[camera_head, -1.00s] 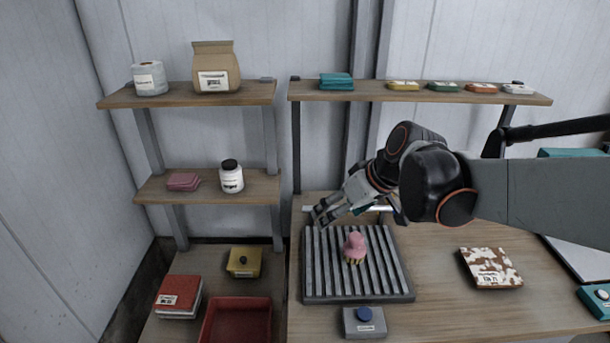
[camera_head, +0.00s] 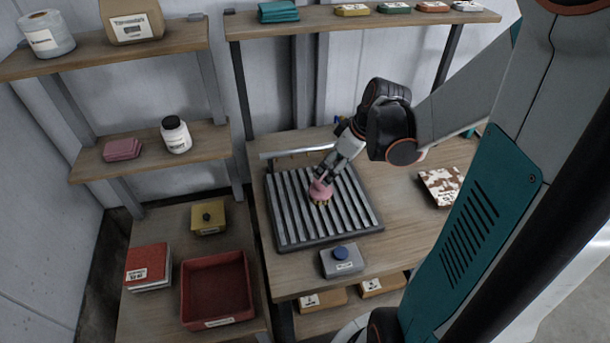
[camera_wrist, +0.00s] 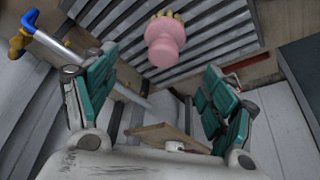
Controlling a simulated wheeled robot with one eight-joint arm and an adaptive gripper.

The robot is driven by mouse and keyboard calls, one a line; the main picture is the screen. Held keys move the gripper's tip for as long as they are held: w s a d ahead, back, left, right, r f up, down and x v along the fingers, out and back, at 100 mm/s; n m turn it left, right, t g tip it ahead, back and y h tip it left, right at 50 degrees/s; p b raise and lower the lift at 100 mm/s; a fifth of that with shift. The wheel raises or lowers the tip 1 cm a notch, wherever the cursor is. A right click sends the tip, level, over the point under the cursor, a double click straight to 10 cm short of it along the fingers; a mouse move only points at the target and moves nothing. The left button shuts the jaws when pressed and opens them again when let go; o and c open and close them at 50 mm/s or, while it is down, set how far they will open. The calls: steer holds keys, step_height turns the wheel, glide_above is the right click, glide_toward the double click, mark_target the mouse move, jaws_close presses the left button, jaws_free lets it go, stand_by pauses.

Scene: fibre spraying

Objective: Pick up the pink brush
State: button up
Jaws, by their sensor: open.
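The pink brush (camera_head: 320,190) stands on the grey ribbed rack (camera_head: 290,237) on the workbench, its yellowish bristles down on the slats. My gripper (camera_head: 330,176) reaches down to it from the upper right, with its fingertips close to the brush's top. In the wrist view the brush (camera_wrist: 165,42) lies ahead, beyond the gap between the two teal finger pads of my gripper (camera_wrist: 155,90). The fingers are spread wide with nothing between them. In the head view I cannot tell whether a finger touches the brush.
A grey box with a blue knob (camera_head: 341,261) stands just in front of the rack. A light rail (camera_head: 298,151) runs behind it. A red tray (camera_head: 217,290) and yellow box (camera_head: 208,217) are at the left. A brown-and-white packet (camera_head: 439,185) lies at the right.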

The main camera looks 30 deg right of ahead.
mark_target(316, 185)
steer(key=b+x, duration=0.2)
steer(key=x, duration=0.5)
steer(key=shift+w, duration=0.1)
steer(key=shift+a+b+x, duration=0.15)
steer(key=shift+b+x, duration=0.55)
steer(key=shift+x, duration=0.7)
steer(key=shift+a+b+x, duration=0.15)
steer(key=shift+b+x, duration=0.55)
steer(key=shift+x, duration=0.65)
steer(key=shift+r, duration=0.1)
steer(key=c, duration=1.3)
steer(key=shift+o, duration=0.2)
steer(key=shift+r, duration=0.15)
step_height(316, 185, up, 20)
steer(key=p, duration=0.7)
